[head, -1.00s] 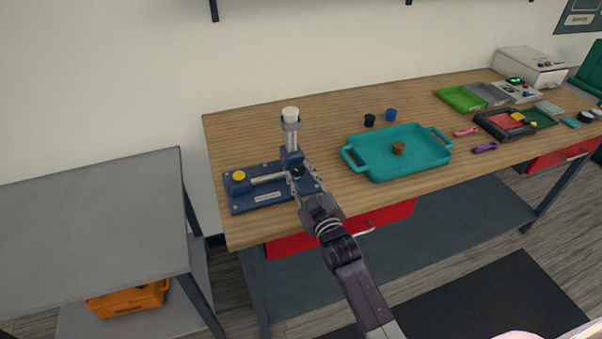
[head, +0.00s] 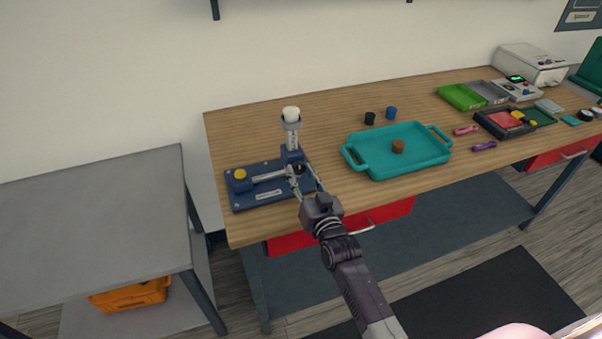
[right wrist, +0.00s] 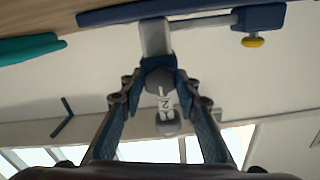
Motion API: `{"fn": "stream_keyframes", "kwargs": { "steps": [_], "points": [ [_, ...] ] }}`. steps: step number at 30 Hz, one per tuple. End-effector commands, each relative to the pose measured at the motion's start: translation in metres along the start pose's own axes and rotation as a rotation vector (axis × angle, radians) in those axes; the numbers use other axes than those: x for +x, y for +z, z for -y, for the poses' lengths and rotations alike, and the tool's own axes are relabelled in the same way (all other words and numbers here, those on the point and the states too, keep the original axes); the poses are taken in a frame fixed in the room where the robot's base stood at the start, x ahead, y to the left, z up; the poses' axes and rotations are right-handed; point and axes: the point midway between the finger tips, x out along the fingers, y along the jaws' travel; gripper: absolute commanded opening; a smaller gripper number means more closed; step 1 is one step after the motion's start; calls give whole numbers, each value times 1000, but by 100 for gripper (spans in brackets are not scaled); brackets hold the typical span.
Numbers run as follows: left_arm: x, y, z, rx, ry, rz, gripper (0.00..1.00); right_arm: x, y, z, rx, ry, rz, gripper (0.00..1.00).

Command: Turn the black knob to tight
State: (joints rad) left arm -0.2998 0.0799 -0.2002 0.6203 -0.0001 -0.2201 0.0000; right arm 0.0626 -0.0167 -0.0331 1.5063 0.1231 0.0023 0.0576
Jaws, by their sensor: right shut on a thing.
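The black knob (head: 299,169) is on the front of the blue clamp fixture (head: 235,202), at the foot of its upright post, near the left end of the wooden bench. My right gripper (head: 305,179) reaches it from the front and is shut on it, one finger on each side. In the right wrist view the knob (right wrist: 160,80) is a dark round shape between the fingers. The fingers partly cover it in the head view, and I cannot read any mark of its setting. My left gripper is not in view.
A yellow knob (head: 240,174) is at the fixture's left, and a white cap (head: 291,114) tops the post. A teal tray (head: 380,171) holding a brown piece (head: 398,147) is close on the right. A grey table (head: 90,215) stands to the left.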

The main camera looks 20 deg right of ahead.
Motion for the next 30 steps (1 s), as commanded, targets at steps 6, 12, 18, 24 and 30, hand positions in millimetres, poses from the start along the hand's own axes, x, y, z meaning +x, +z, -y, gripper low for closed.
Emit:
{"fn": "stream_keyframes", "kwargs": {
  "steps": [6, 12, 18, 24, 30],
  "points": [
    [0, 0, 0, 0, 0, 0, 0, -1, 3, 0, 19, 0, 6, 5],
    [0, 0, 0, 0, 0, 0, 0, -1, 3, 0, 20, 0, 6, 5],
    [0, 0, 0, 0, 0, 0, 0, -1, 3, 0, 19, 0, 6, 42],
    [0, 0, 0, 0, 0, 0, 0, 0, 1, 0, 17, 0, 3, 47],
    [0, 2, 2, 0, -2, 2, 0, -4, 2, 0, 17, 0, 3, 47]
  ]
}}
